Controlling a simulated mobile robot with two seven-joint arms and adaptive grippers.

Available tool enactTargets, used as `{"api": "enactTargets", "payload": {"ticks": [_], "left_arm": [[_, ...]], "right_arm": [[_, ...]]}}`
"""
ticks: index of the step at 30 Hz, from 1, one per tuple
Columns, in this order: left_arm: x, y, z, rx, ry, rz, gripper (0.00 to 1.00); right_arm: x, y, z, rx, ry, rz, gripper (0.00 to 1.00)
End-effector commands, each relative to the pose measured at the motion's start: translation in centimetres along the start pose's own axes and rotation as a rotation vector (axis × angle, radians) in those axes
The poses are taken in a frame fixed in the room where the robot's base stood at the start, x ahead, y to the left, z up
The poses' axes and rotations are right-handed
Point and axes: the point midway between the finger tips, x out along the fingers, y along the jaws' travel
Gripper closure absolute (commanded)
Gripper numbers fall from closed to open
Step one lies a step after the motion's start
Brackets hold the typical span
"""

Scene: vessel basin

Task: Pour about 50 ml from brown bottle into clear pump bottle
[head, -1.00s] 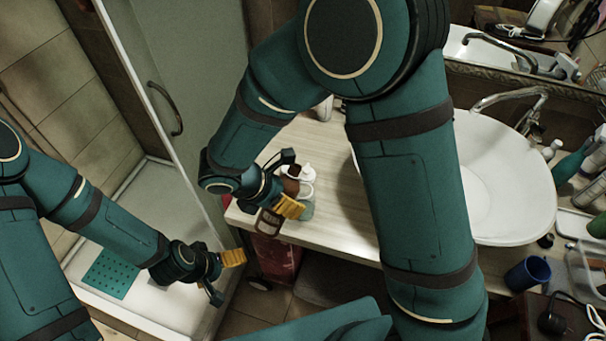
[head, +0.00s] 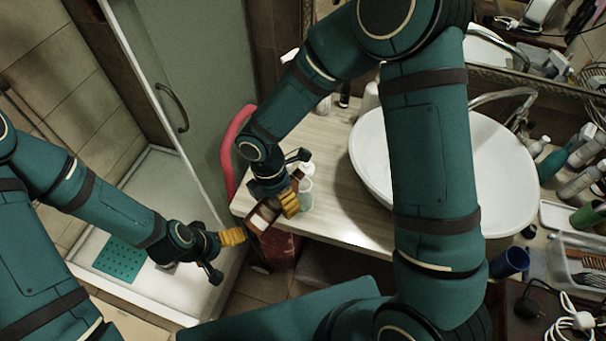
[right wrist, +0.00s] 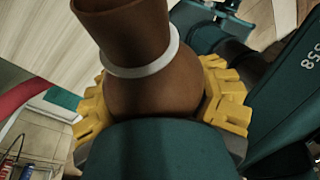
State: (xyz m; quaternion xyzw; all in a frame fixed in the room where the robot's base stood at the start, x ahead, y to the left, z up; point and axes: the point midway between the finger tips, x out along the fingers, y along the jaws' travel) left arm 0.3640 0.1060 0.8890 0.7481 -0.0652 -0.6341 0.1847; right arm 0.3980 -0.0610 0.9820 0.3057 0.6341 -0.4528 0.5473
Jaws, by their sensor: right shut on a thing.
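The brown bottle (head: 263,215) is held by my right gripper (head: 277,204) over the counter's front left corner. I cannot tell the liquid level. My left gripper (head: 224,256) is open and empty, left of the counter corner.
A white basin (head: 495,170) sits on the pale counter (head: 345,215). A red container (head: 282,248) stands below the counter's left end, and a red curved thing (head: 231,150) rises beside it. A blue cup (head: 509,262) is at the right. The shower tray lies left.

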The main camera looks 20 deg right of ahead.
Motion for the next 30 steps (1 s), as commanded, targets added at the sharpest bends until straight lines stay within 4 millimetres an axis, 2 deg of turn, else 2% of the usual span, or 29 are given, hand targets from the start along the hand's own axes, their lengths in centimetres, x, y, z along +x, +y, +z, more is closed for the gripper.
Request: {"api": "enactTargets", "payload": {"ticks": [12, 30], "left_arm": [[-2.2, 0.7, -0.3, -0.001, 0.0, 0.003, 0.05], [-3.4, 1.2, -0.5, 0.002, -0.001, 0.004, 0.05]], "right_arm": [[-0.6, -0.1, -0.2, -0.023, 0.103, -0.008, 0.88], [-1.1, -0.3, -0.4, -0.043, 0.175, -0.015, 0.88]]}}
